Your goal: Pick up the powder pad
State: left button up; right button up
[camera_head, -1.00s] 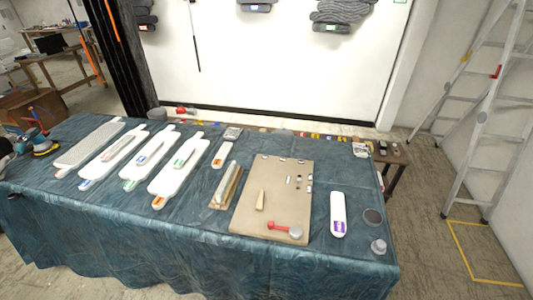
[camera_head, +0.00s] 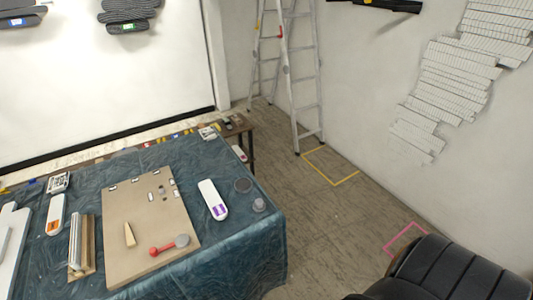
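The blue cloth-covered table (camera_head: 262,250) fills the lower left of the head view. Near its right end lie a flat dark round disc (camera_head: 243,185) and, just in front of it, a small grey round piece (camera_head: 259,205). Either could be the powder pad; I cannot tell which from here. Both rest on the cloth, apart from each other. Neither of my grippers is in view.
A white elongated piece with a purple label (camera_head: 213,200) lies left of the disc. A ladder (camera_head: 290,80) stands behind. A black padded chair-like object (camera_head: 455,270) is at lower right.

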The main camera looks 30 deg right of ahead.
aim_at(259, 205)
jog(key=z, duration=0.95)
